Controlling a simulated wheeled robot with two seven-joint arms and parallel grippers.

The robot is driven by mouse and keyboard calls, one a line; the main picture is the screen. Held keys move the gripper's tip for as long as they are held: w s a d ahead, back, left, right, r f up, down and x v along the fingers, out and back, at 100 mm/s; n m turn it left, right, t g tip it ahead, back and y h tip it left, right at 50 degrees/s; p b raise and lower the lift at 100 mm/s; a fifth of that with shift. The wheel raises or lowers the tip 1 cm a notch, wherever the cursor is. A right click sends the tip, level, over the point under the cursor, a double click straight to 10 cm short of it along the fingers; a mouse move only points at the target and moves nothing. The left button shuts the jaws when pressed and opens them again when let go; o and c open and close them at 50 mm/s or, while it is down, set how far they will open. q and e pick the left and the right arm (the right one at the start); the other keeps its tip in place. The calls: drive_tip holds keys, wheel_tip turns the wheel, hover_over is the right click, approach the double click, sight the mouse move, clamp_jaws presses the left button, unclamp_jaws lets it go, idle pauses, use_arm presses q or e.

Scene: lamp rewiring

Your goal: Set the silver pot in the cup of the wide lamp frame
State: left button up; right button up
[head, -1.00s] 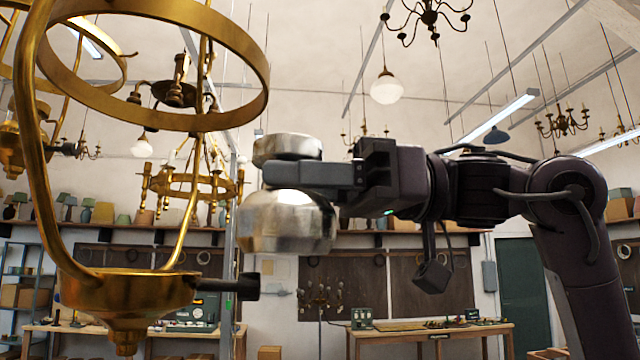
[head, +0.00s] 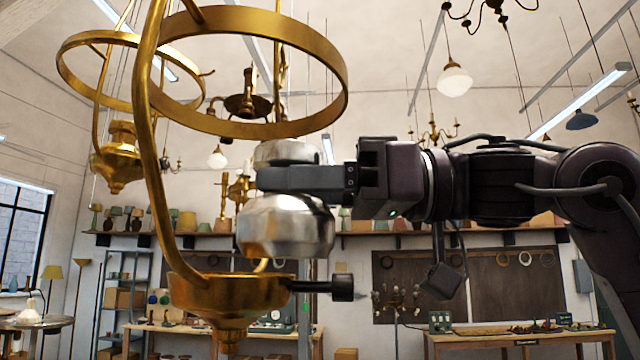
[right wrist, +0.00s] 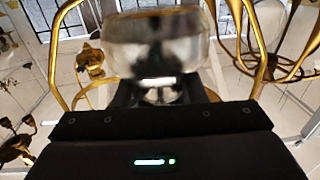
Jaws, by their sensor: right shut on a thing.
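The silver pot (head: 285,228) is upright, held at its neck by my right gripper (head: 272,180), which is shut on it. The wide lamp frame (head: 157,150) is gold, with a large ring on top and a cup (head: 228,295) at the bottom. The pot's base is a little above the cup's rim and to the right of the cup's middle in the head view; whether it is centred in depth I cannot tell. In the right wrist view the pot (right wrist: 155,48) looks blurred, with gold frame bars around it. My left gripper is not in view.
A dark side knob (head: 342,288) sticks out right from the cup. A second gold frame (head: 118,165) with a gold pot hangs behind at left. Work benches (head: 520,340) and a wall shelf (head: 440,238) stand far back.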

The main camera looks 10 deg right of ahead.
sight(241, 226)
drive_tip(key=shift+x, duration=2.4)
drive_tip(key=shift+w+a+f+b, duration=0.15)
drive_tip(key=shift+f+b, duration=0.3)
drive_tip(key=shift+f, duration=0.35)
drive_tip(key=shift+f+b, duration=0.55)
drive_tip(key=shift+f, duration=0.1)
drive_tip(key=shift+f, duration=0.2)
drive_tip(key=o, duration=1.2)
drive_tip(key=shift+o, duration=0.2)
drive_tip(key=shift+f, duration=0.1)
